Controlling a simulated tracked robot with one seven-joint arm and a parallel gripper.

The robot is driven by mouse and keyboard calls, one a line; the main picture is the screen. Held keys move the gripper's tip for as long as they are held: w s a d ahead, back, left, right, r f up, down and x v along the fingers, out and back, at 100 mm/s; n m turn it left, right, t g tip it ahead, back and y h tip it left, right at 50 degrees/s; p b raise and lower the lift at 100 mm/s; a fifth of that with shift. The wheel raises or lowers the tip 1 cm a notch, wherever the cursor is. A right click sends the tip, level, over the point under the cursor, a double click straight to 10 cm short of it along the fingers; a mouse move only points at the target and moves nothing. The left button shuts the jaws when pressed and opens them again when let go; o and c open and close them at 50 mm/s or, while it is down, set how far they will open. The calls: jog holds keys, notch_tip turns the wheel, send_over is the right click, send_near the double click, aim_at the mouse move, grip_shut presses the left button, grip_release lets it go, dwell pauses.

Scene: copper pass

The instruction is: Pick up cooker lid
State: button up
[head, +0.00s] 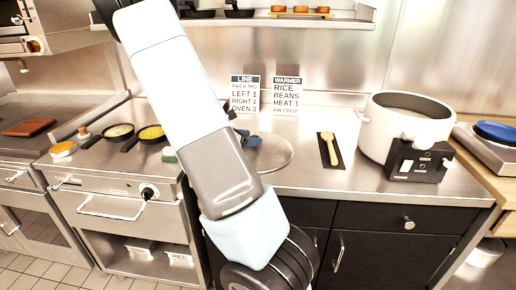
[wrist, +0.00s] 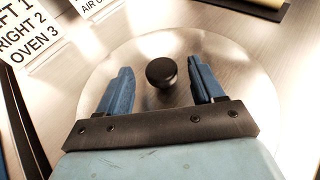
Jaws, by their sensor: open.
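The cooker lid (head: 281,155) is a clear round lid lying flat on the steel counter, partly hidden behind my arm in the head view. In the wrist view the lid (wrist: 239,82) fills the middle, with a round black knob (wrist: 161,72). My gripper (wrist: 160,65) is open, with one blue finger on each side of the knob and gaps on both sides. It holds nothing. In the head view my gripper (head: 250,139) shows as small blue fingers over the lid. The white cooker (head: 390,135) stands open at the right, with a black control box.
A pale spoon (head: 328,149) lies on a dark mat between lid and cooker. Two signs, LINE (head: 244,93) and WARMER (head: 286,95), stand behind the lid. Pans (head: 118,132) sit on the stove at the left. A shelf (head: 290,17) runs above.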

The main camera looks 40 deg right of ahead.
grip_shut()
dwell(0.7)
